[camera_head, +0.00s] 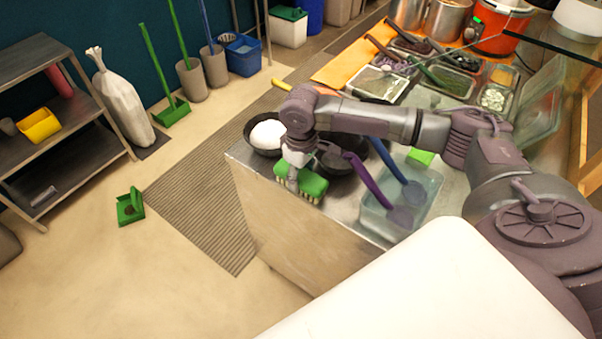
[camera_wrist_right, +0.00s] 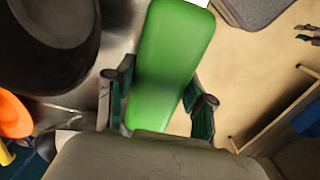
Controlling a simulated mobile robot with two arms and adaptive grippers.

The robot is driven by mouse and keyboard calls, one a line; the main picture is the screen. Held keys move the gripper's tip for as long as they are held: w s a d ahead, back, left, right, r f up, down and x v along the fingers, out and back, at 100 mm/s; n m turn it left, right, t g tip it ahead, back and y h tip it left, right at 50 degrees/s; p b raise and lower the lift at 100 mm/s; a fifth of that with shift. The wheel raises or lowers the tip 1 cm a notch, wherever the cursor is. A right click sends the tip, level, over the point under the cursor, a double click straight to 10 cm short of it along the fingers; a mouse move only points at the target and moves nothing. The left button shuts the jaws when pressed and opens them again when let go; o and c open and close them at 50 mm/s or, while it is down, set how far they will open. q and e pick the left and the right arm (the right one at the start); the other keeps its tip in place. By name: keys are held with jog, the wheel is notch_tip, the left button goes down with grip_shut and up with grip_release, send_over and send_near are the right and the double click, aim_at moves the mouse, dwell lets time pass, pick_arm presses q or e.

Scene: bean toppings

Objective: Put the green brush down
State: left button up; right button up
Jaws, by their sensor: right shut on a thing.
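The green brush (camera_head: 312,186) is at the near left corner of the steel counter (camera_head: 345,216), with its pale bristles facing down. My right gripper (camera_head: 292,174) reaches over it from above and is shut on it. In the right wrist view, the brush's smooth green back (camera_wrist_right: 175,50) lies between the two fingers of my right gripper (camera_wrist_right: 160,88). The brush is close to the counter's edge, with floor showing beside it. I cannot tell whether the bristles touch the counter. My left gripper is not in view.
A dark bowl with white contents (camera_head: 268,134) stands just behind the brush. A clear container (camera_head: 378,222) holding purple and blue ladles stands to its right. Topping trays (camera_head: 445,82) fill the back. The floor (camera_head: 200,262) drops away on the left.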

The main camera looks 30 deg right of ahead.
jog(key=o, duration=1.3)
jog(key=shift+f, duration=0.1)
